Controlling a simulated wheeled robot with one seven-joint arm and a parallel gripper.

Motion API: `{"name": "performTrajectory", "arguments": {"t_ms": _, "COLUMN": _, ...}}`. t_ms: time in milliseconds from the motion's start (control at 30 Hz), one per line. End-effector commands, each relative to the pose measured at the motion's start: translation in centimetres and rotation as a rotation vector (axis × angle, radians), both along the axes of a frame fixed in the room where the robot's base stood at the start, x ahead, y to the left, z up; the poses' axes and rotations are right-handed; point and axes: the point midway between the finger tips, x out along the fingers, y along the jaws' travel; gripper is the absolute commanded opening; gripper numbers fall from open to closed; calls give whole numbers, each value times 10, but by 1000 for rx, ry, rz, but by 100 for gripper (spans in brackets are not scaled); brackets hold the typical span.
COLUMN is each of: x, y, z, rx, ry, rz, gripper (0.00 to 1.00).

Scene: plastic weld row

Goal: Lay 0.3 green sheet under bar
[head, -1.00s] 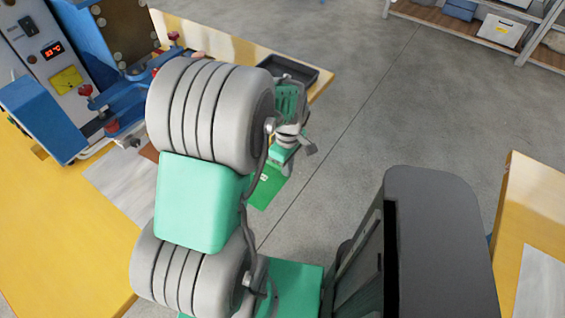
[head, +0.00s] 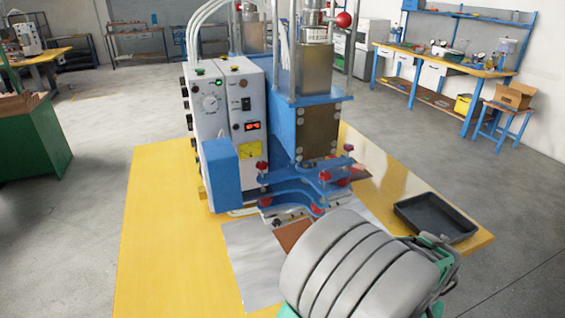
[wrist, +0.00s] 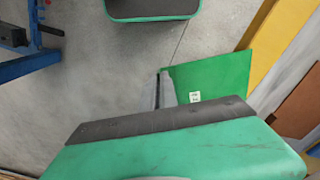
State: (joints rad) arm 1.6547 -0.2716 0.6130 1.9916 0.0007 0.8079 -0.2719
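The green sheet (wrist: 215,78) shows in the wrist view with a small white label too small to read. My gripper (wrist: 165,92) is at the sheet's left edge, with its narrow grey fingers together on it; the sheet is held out beside the table's edge. In the head view my forearm hides the fingers and the sheet. The welding machine (head: 225,125) stands on the yellow table, with a blue clamp frame (head: 292,190) and red knobs at its front. The bar is not clearly distinguishable there; a pale strip lies low under the frame.
The yellow table (head: 165,230) carries a pale grey sheet (head: 250,265), a brown plate (head: 291,234) in front of the machine, and a black tray (head: 436,217) at right. A blue-legged bench (head: 440,62) stands far right, a green cabinet (head: 35,145) at left. Floor is open around the table.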

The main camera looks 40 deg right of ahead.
Motion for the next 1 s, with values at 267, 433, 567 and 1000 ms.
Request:
{"name": "performTrajectory", "arguments": {"t_ms": 267, "x": 51, "y": -2, "z": 34, "rx": -2, "ry": 0, "rz": -75, "gripper": 0}}
{"name": "performTrajectory", "arguments": {"t_ms": 433, "x": 107, "y": 1, "z": 54, "rx": -2, "ry": 0, "rz": 40, "gripper": 0}}
{"name": "performTrajectory", "arguments": {"t_ms": 567, "x": 163, "y": 13, "z": 71, "rx": -3, "ry": -1, "rz": 202, "gripper": 0}}
{"name": "performTrajectory", "arguments": {"t_ms": 1000, "x": 373, "y": 188, "z": 127, "rx": 0, "ry": -1, "rz": 969, "gripper": 0}}
